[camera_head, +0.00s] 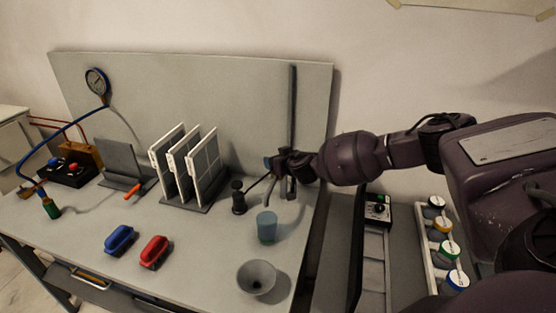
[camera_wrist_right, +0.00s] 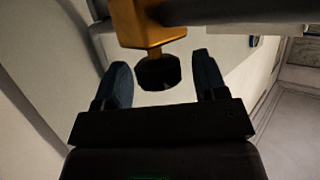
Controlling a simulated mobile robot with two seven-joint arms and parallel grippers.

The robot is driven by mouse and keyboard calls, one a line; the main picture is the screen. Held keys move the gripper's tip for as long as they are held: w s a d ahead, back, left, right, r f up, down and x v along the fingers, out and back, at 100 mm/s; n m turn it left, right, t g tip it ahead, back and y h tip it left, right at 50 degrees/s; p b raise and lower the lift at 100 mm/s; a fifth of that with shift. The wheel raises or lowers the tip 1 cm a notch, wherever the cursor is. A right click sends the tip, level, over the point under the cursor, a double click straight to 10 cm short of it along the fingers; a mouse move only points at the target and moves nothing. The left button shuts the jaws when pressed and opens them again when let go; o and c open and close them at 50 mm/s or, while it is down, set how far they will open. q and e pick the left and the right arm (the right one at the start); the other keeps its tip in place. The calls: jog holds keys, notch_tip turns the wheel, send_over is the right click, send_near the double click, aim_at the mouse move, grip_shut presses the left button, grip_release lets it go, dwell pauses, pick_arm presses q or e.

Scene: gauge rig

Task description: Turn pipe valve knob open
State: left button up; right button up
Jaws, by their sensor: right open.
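The valve has an orange-yellow body (camera_wrist_right: 143,27) on a grey pipe and a black faceted knob (camera_wrist_right: 158,73), seen in the right wrist view. My right gripper (camera_wrist_right: 160,66) is open, with one dark finger on each side of the knob. Gaps show between the knob and both fingers. In the head view, my right arm reaches in from the right and its gripper (camera_head: 277,168) is at the vertical grey pipe (camera_head: 292,105) by the back panel. The valve is not clearly visible there behind the gripper. My left gripper is not in view.
Below the gripper stand a blue cup (camera_head: 266,229), a grey bowl (camera_head: 256,277) and a small black stand (camera_head: 238,197). White panels in a rack (camera_head: 186,165) are to the left. Blue (camera_head: 119,240) and red (camera_head: 154,252) blocks lie in front. A gauge (camera_head: 97,81) hangs far left.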

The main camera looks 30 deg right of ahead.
jog(key=c, duration=0.9)
jog(key=shift+c, duration=0.2)
